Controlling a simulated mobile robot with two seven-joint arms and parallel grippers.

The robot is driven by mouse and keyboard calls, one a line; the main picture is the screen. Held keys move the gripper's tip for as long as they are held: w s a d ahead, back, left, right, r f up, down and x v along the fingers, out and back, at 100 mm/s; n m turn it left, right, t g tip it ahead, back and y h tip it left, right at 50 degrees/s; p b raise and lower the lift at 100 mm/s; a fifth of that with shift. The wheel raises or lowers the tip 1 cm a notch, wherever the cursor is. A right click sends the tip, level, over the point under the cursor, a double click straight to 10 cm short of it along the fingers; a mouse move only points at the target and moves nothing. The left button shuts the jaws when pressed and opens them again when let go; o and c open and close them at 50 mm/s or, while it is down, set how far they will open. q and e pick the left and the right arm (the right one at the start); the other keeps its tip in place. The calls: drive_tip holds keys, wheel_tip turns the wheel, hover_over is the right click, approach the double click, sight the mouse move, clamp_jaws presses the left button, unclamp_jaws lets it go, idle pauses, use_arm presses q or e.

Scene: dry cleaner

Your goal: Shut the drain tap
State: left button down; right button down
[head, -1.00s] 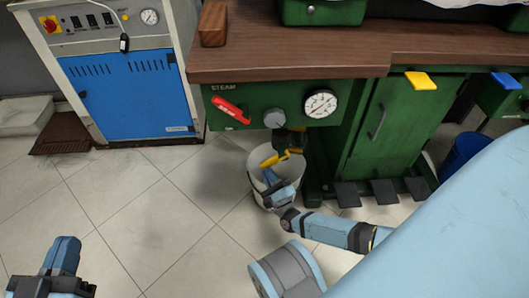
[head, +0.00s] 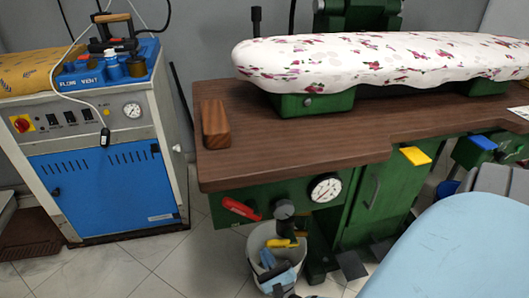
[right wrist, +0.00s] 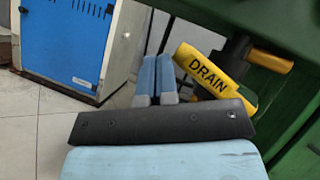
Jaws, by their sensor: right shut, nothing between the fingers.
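The drain tap's yellow lever (head: 283,243) hangs under the green front of the ironing table, above a pale bucket (head: 257,242). In the right wrist view the lever (right wrist: 207,70) carries the word DRAIN and lies tilted, with a dark fitting and another yellow piece (right wrist: 270,60) behind it. My right gripper (head: 268,260) is low over the bucket, beside the lever. In the right wrist view its blue fingers (right wrist: 157,70) are together and empty, just left of the lever. Whether they touch it I cannot tell. My left gripper is not in view.
A red steam handle (head: 240,209) and a gauge (head: 325,188) sit on the green panel above the tap. Yellow (head: 415,156) and blue (head: 482,142) tabs stick out to the right. A blue-fronted boiler (head: 105,187) stands left, with clear floor between.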

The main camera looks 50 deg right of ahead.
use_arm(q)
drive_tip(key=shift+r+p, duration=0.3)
use_arm(e)
drive_tip(key=r, duration=0.1)
drive_tip(key=r+m+h, duration=0.2)
drive_tip(key=r, duration=0.1)
drive_tip(key=shift+s+d, duration=0.2)
drive_tip(key=shift+d, duration=0.2)
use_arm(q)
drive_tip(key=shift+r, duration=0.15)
